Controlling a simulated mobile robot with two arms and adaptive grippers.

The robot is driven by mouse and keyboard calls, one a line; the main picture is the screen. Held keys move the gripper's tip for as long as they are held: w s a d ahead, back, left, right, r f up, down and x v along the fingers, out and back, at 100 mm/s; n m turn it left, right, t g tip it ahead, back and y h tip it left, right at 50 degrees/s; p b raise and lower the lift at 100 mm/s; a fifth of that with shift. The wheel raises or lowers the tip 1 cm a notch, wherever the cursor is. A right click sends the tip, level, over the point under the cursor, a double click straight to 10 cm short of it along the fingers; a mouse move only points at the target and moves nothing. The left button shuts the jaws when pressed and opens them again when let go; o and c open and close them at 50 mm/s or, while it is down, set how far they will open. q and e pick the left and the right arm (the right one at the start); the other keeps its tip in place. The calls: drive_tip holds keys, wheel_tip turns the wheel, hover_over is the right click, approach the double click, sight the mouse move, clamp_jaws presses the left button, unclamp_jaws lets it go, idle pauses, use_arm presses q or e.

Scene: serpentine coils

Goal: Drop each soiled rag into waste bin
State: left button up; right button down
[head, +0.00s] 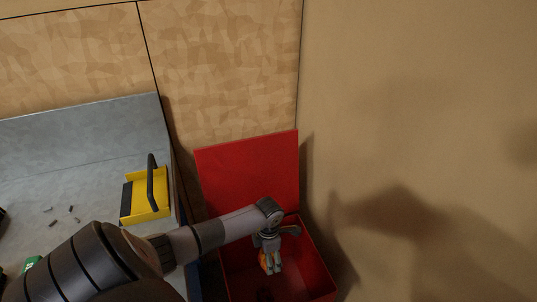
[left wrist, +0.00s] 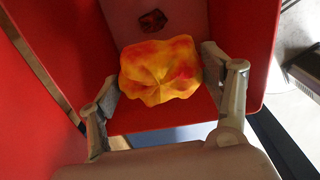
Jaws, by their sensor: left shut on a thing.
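My left gripper (head: 273,258) points down into the red waste bin (head: 318,262), whose red lid stands open at the back. It is shut on an orange and yellow rag (head: 263,261). In the left wrist view the crumpled rag (left wrist: 160,70) sits between the two fingers, inside the red walls of the bin (left wrist: 248,45). A small dark red crumpled thing (left wrist: 152,21), possibly another rag, lies deeper in the bin. My arm hides part of the bin in the head view. My right gripper is not in view.
A grey bench (head: 85,175) stands left of the bin. It carries a yellow dustpan-like tool (head: 147,203) with a black handle, several small dark bits and a partly hidden green thing (head: 31,263). Wooden panels stand behind, and a plain wall is close on the right.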

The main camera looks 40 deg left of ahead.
use_arm(q)
drive_tip(key=o, duration=1.1)
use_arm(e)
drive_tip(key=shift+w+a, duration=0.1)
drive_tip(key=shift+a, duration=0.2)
use_arm(q)
drive_tip(key=shift+r, duration=0.2)
wheel_tip(320, 180, up, 12)
drive_tip(key=shift+f, duration=0.15)
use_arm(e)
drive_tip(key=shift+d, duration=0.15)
